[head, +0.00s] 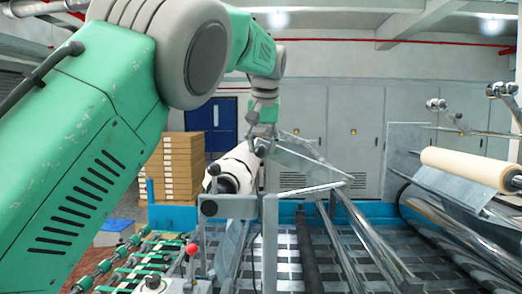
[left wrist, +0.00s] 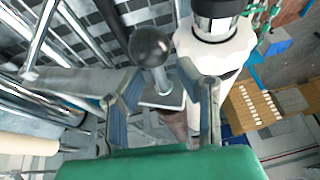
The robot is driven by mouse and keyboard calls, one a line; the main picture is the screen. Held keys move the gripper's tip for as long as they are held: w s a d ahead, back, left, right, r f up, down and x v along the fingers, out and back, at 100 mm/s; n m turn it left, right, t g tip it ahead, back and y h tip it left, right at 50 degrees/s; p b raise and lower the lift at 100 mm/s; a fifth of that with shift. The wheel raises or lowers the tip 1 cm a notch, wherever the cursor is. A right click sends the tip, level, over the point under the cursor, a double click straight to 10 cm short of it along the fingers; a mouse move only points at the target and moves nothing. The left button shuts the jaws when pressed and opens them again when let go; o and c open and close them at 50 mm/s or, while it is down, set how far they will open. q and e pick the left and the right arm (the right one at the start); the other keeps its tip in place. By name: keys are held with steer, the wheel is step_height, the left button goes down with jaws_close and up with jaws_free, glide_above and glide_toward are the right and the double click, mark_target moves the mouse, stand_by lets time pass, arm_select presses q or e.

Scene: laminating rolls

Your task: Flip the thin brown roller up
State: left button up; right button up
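My left gripper (head: 262,140) is above the machine, at the far end of the white roller (head: 238,168). In the left wrist view its fingers (left wrist: 155,88) are spread apart. A black ball knob (left wrist: 151,46) on a metal stem shows in front of the gap between them; I cannot tell whether they touch it. The white roller (left wrist: 222,50) lies just right of the fingers. My right gripper is out of view.
A red-knobbed lever (head: 192,250) and green rollers (head: 130,265) are at the lower left. Stacked cardboard boxes (head: 172,165) stand behind. Grey cabinets (head: 355,135) line the back.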

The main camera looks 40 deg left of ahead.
arm_select(q)
steer(key=shift+d+f, duration=0.1)
steer(key=shift+d, duration=0.05)
steer(key=shift+d+r, duration=0.15)
steer(key=shift+r, duration=0.1)
steer(key=v, duration=1.1)
steer(key=shift+a+r, duration=0.2)
steer(key=shift+a, duration=0.05)
steer(key=shift+w+d, duration=0.1)
